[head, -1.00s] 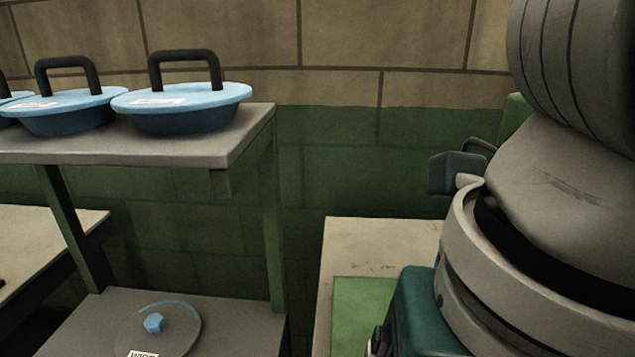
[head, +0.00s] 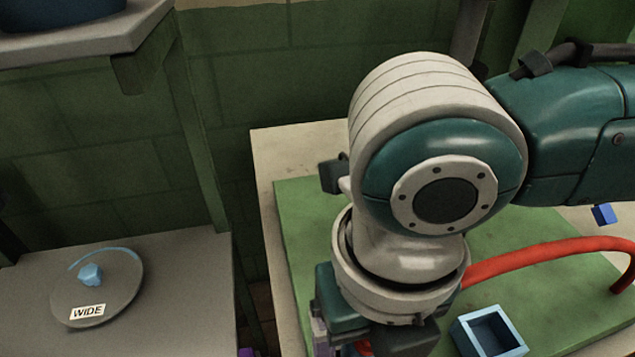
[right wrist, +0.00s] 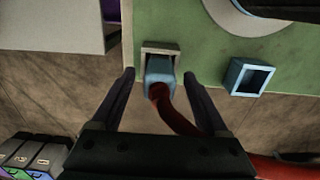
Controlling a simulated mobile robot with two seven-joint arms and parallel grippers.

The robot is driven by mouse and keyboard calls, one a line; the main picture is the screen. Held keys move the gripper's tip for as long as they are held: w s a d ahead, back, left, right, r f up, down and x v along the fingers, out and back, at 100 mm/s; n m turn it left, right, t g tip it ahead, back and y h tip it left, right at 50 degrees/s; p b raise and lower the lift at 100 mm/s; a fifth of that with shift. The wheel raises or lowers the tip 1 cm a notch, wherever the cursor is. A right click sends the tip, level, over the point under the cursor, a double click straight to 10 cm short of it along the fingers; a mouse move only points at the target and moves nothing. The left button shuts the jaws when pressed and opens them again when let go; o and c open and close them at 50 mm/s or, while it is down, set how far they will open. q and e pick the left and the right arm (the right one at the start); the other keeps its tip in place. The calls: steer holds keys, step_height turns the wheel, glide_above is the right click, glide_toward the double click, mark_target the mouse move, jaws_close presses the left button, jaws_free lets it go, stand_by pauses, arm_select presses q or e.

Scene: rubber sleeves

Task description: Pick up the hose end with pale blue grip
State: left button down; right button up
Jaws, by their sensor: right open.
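The hose end's pale blue grip (right wrist: 160,68) shows in the right wrist view, at a pale square frame (right wrist: 160,47) near the green mat's edge. The red hose (right wrist: 178,118) runs from it toward the lower right. My right gripper (right wrist: 159,76) is open, with one finger on each side of the grip and gaps visible between. Whether the grip sits inside the frame is unclear. In the head view the red hose (head: 550,252) arches over the mat; my right arm hides the grip. My left gripper is not in view.
A light blue square holder (head: 490,335) stands on the green mat (head: 300,225); it also shows in the right wrist view (right wrist: 249,77). A small blue block (head: 604,214) is at the right. A grey shelf (head: 190,265) at left bears a round disc labelled WIDE (head: 100,290).

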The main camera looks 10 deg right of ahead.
steer(key=shift+f, duration=0.2)
jaws_close()
stand_by(0.5)
